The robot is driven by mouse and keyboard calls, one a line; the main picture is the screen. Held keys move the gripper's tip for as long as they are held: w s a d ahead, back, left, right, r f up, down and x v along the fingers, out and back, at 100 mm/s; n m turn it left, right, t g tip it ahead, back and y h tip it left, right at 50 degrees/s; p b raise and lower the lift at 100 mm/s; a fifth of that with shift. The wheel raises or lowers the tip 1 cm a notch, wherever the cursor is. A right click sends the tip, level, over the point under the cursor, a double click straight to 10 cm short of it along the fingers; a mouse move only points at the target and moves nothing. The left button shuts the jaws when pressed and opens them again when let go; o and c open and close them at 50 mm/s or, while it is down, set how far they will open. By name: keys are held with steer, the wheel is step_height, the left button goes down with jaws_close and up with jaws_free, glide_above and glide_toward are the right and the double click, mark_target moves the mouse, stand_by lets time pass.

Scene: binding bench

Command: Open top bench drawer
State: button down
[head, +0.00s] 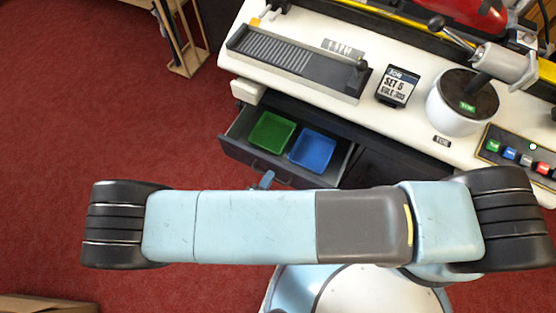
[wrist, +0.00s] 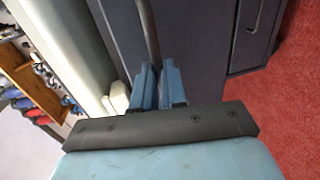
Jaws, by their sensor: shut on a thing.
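The top bench drawer (head: 237,153) stands pulled out from under the white bench top in the head view. A green tray (head: 271,132) and a blue tray (head: 313,149) lie inside it. My gripper (head: 266,180) is at the drawer's front, mostly hidden by my arm. In the wrist view my two blue fingers (wrist: 158,75) are shut on the long bar handle (wrist: 147,30), which runs between them. The dark drawer front (wrist: 190,40) lies behind the handle.
Another dark front with a handle (wrist: 252,15) shows at right in the wrist view. The bench top holds a black slotted unit (head: 295,62), a sign (head: 397,87), a white pot (head: 450,115) and a button panel (head: 520,155). Red carpet (head: 110,110) is open at left.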

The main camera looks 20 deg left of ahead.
steer(key=f+v, duration=0.1)
steer(key=v, duration=0.8)
steer(key=shift+s+f, duration=0.25)
steer(key=shift+f, duration=0.35)
steer(key=c, duration=1.2)
jaws_free()
steer(key=shift+w, duration=0.1)
steer(key=shift+r, duration=0.1)
